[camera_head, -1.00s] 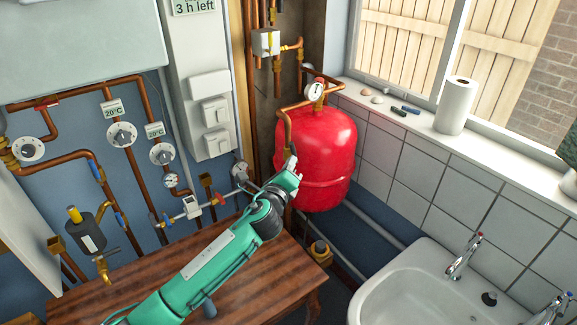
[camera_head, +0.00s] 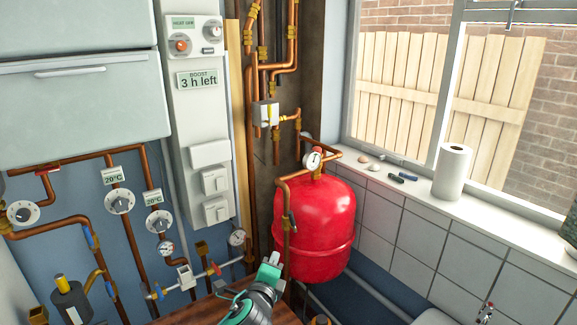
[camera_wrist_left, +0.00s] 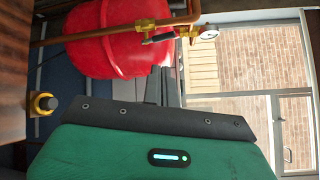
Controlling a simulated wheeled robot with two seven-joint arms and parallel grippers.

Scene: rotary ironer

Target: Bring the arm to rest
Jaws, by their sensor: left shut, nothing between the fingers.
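My left arm comes in from the bottom of the head view, green and grey. Its gripper (camera_head: 272,260) is small there, just in front of the lower part of the red tank (camera_head: 318,215). In the left wrist view the dark fingers (camera_wrist_left: 158,85) are together with nothing between them. They point toward the red tank (camera_wrist_left: 95,40), which lies sideways in that picture. I cannot tell whether they are clear of the pipe beside the tank. My right gripper is in neither view.
A wooden table (camera_head: 195,312) is below the arm. Copper pipes with dials and valves (camera_head: 120,200) cover the wall at left, beside a white control box (camera_head: 195,110). A windowsill at right holds a paper roll (camera_head: 452,172). A basin edge shows at bottom right.

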